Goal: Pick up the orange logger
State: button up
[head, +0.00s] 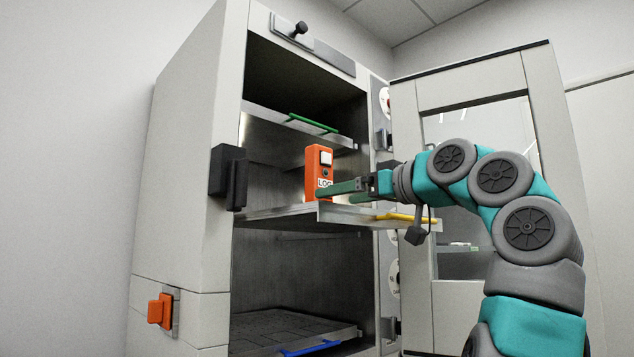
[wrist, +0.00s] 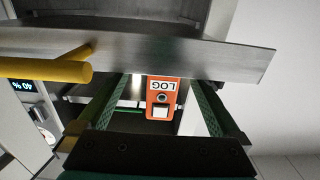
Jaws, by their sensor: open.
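The orange logger (head: 312,160) is an upright orange box with a white square, a dark round button and a "LOG" label. It stands on the pulled-out middle shelf (head: 270,214) of the open cabinet. My gripper (head: 335,191) is open, its green fingers pointing left at the logger's lower part, just above the shelf's front edge. In the wrist view the logger (wrist: 163,98) appears upside down between the two spread fingers (wrist: 163,84). A gap shows on both sides. I cannot tell how far the fingertips reach past its front face.
The shelf's raised metal front and yellow handle (head: 394,217) are close to my gripper. An upper shelf with a green handle (head: 313,123) and a lower shelf with a blue handle (head: 309,348) lie above and below. The open cabinet door (head: 455,95) stands right, behind my arm.

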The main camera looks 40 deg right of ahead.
aim_at(319, 181)
jog(key=w, duration=0.3)
jog(key=w+a, duration=0.1)
jog(key=w, duration=0.1)
jog(key=shift+a+r+p, duration=0.1)
jog(key=shift+r+p, duration=0.2)
jog(key=shift+r, duration=0.05)
jog(key=shift+s, duration=0.1)
jog(key=shift+c, duration=0.2)
jog(key=c, duration=1.5)
